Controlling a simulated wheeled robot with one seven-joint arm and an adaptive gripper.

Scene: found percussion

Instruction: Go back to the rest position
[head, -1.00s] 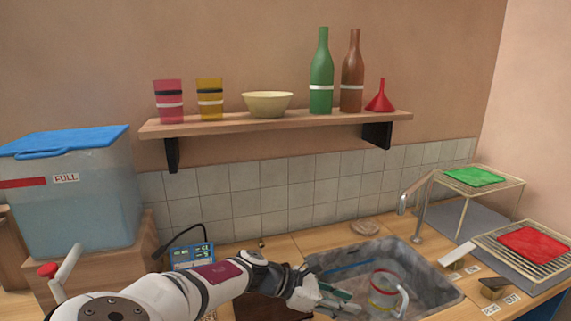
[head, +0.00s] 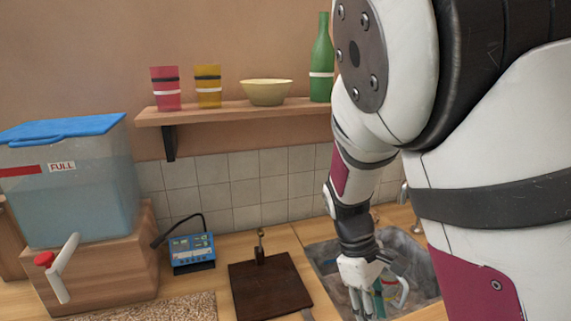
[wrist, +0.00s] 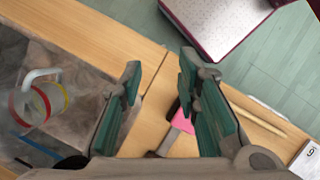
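My gripper (head: 366,296) hangs at the end of my folded arm, over the near left part of the grey sink (head: 415,250) in the head view. In the wrist view my gripper (wrist: 160,95) shows two teal-padded fingers spread apart with nothing between them. A clear jug (head: 390,290) with coloured bands stands in the sink, partly hidden by my gripper. The jug (wrist: 38,100) also shows at the left of the wrist view. My arm hides the right part of the head view.
The shelf (head: 230,114) holds a pink cup (head: 166,88), a yellow cup (head: 208,86), a bowl (head: 267,92) and a green bottle (head: 321,65). A water tank (head: 75,185), a blue device (head: 192,252) and a dark board (head: 268,288) stand left. A pink item (wrist: 182,121) lies on the counter.

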